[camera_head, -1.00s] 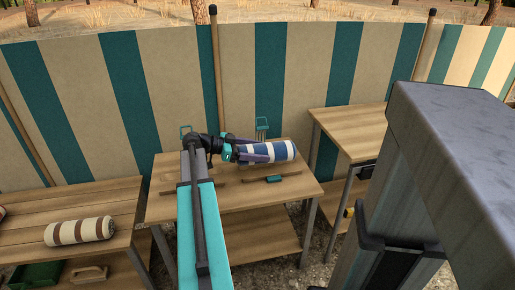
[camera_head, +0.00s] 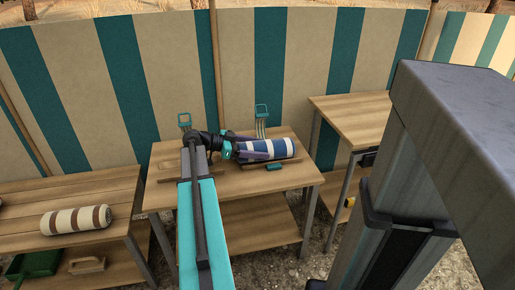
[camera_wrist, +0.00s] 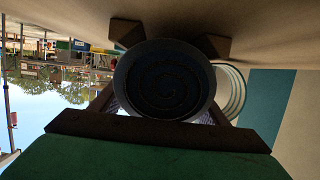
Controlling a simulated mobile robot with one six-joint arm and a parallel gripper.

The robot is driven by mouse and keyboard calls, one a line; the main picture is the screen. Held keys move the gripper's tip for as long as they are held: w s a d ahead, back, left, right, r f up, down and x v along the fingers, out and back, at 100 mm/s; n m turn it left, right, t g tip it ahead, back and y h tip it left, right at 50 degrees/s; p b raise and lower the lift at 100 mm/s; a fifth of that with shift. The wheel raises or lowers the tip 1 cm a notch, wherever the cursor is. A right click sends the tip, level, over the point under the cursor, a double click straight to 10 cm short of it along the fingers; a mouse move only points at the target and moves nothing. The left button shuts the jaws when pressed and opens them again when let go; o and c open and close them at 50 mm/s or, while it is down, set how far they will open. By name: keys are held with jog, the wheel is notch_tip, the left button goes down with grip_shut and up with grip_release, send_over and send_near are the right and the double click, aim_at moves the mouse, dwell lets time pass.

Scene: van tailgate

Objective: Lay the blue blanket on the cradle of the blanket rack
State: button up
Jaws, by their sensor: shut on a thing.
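The blue blanket (camera_head: 279,148) is a roll with white stripes, lying sideways over the right part of the middle table. My gripper (camera_head: 255,150) is shut on it from the left. In the wrist view the blanket's round spiral end (camera_wrist: 163,82) fills the middle, between the fingers. What looks like the blanket rack (camera_head: 262,112) shows behind the roll as grey prongs with a teal frame. A dark bar with a teal block (camera_head: 275,166) lies just in front. The blanket hides the cradle, and I cannot tell whether they touch.
A similar teal frame (camera_head: 185,120) stands at the table's left, behind my arm. A brown-striped cream roll (camera_head: 76,219) lies on the left table (camera_head: 120,190). The right table (camera_head: 350,118) has a bare top. A striped cloth wall (camera_head: 160,70) stands close behind.

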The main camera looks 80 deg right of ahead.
jog(key=o, duration=1.4)
jog(key=p+v, duration=0.2)
jog(key=v, duration=1.2)
jog(key=shift+p, duration=0.3)
jog(key=shift+s, duration=0.1)
